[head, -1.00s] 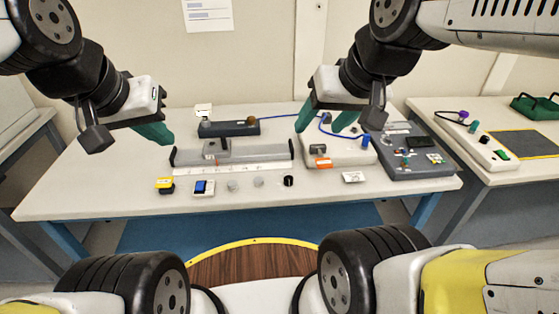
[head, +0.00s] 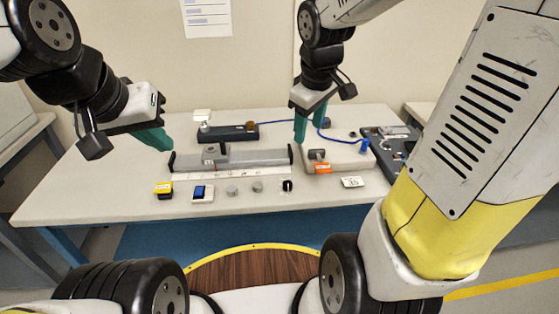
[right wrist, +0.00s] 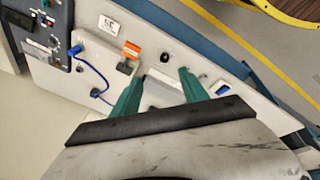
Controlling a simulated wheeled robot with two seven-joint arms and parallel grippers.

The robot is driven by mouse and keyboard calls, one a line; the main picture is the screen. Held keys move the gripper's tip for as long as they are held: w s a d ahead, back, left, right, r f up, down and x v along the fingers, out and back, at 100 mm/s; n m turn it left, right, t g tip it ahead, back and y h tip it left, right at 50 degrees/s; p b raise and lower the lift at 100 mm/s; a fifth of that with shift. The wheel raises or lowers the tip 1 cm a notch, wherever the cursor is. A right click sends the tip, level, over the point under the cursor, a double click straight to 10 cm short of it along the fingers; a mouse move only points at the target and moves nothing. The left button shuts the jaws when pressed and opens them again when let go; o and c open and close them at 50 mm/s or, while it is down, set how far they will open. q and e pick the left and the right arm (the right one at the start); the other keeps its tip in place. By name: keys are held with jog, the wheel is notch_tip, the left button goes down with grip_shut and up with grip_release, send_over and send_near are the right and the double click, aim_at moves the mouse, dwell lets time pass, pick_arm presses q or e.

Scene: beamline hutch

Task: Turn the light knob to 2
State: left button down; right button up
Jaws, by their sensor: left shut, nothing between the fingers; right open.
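A small black knob (head: 288,185) with a light mark stands near the table's front edge; it also shows in the right wrist view (right wrist: 194,60), beyond the fingertips. My left gripper (head: 163,145) is shut and empty above the table's left part.
A grey rail (head: 240,157) lies behind the knobs. A blue switch (head: 199,192) and a yellow button box (head: 164,189) stand to their left. To the right are an orange-tagged part (head: 321,168), a small label card (head: 352,182) and a blue cable (head: 337,138).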

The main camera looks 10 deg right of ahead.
jog(key=w+f+n+g, duration=0.2)
jog(key=w+f+n, duration=0.4)
jog(key=f, duration=0.4)
jog(key=n+g, duration=0.1)
jog(key=n, duration=0.2)
send_near(287, 183)
jog(key=shift+d+f, duration=0.1)
jog(key=shift+d, duration=0.15)
jog(key=shift+a+f+n, duration=0.1)
jog(key=shift+f+n, duration=0.2)
jog(key=shift+f, duration=0.45)
notch_tip(287, 183, down, 7)
jog(key=shift+f, duration=0.1)
grip_shut()
